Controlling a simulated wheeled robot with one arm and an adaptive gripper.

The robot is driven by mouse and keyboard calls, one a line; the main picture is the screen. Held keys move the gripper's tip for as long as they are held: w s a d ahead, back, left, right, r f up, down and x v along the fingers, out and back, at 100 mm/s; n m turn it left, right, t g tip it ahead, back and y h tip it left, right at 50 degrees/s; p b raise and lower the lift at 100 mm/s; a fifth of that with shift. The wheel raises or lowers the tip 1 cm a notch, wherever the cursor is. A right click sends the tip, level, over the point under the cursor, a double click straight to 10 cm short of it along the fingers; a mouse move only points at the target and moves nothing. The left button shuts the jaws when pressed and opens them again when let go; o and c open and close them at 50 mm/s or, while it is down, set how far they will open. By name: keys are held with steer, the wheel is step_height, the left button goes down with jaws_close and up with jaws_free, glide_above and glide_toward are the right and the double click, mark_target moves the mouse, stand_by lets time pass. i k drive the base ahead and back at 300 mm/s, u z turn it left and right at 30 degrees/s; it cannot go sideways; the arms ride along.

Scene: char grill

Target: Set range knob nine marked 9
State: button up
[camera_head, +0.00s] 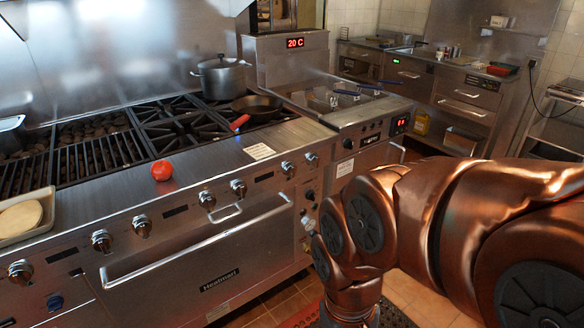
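A row of silver range knobs runs along the front panel of the range in the head view. They include a far-left knob (20,272), a left pair with one knob (101,240) beside another (142,225), a middle pair (207,200), and a right pair with one knob (288,168) beside the last knob (312,159). I cannot read any number 9, so I cannot tell which is knob nine. My copper-coloured arm enters from the right and bends down near the range's right end. My gripper is out of view below the frame.
A red tomato (161,170) sits on the front ledge. A tray with flat pale food (46,211) stands at left. A pan (257,106) and a lidded pot (221,77) are on the burners. An oven handle (200,241) sticks out below the knobs. A fryer (352,110) stands right.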

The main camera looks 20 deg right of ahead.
mark_target(290, 169)
steer(key=k, duration=0.5)
steer(key=z, duration=0.85)
steer(key=i, duration=0.9)
steer(key=u, duration=1.5)
